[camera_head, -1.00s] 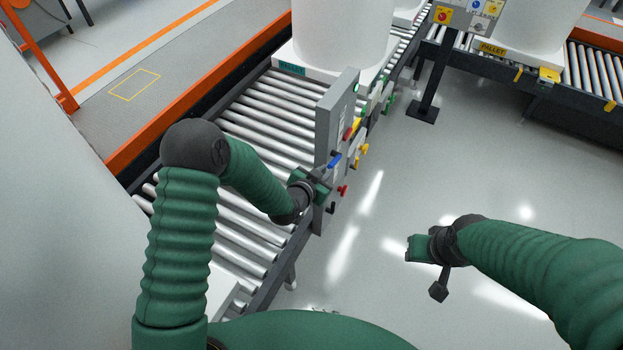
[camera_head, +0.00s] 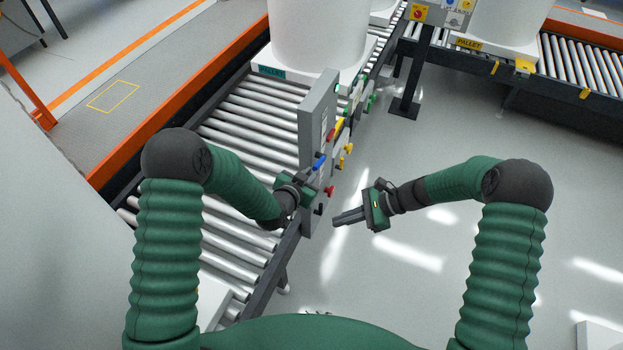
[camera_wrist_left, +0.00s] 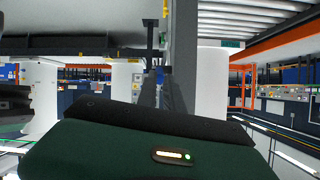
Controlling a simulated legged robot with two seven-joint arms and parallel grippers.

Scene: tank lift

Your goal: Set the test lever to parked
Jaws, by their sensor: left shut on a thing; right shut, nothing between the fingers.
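A grey control panel (camera_head: 309,125) stands upright at the conveyor's side, with coloured controls on its right face. These include a blue-handled lever (camera_head: 319,163), a red knob (camera_head: 329,191) and a small black lever (camera_head: 319,209). I cannot tell which is the test lever. My left gripper (camera_head: 308,188) is at the panel's near edge, shut on a part there that its own body largely hides. The left wrist view shows its dark fingers (camera_wrist_left: 160,92) beside the grey panel edge (camera_wrist_left: 183,50). My right gripper (camera_head: 337,220) is shut and empty, pointing at the panel's lower part, apart from it.
A roller conveyor (camera_head: 245,125) with an orange side rail (camera_head: 180,112) runs behind the panel. A white tank (camera_head: 318,35) stands on a pallet farther along. A second conveyor and a control post (camera_head: 413,75) are at the back right.

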